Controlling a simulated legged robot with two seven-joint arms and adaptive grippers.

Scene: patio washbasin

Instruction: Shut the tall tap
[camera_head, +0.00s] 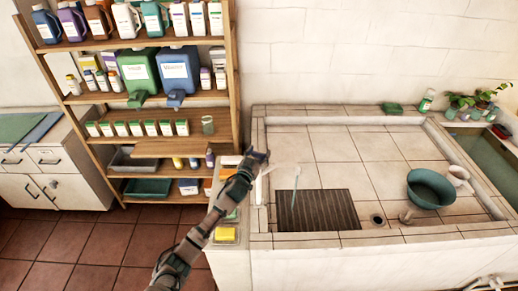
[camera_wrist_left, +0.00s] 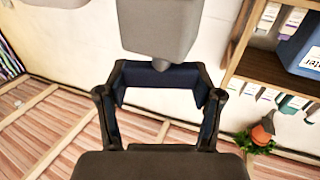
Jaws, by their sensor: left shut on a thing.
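The tall tap (camera_head: 267,170) is pale and stands at the left rim of the washbasin, hard to make out against the white tiles. A thin pale streak (camera_head: 295,178), which looks like running water, hangs over the dark ribbed board (camera_head: 318,210). My left gripper (camera_head: 258,158) is at the tap, shut on part of it, and its fingers hide that part. The exact contact is hidden. My right gripper is not in view.
The tiled basin (camera_head: 360,148) holds a teal bowl (camera_head: 430,190) and a white mug (camera_head: 458,176) at right. A wooden shelf (camera_head: 180,148) with bottles stands close left of the gripper. A yellow sponge (camera_head: 225,234) lies near my forearm.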

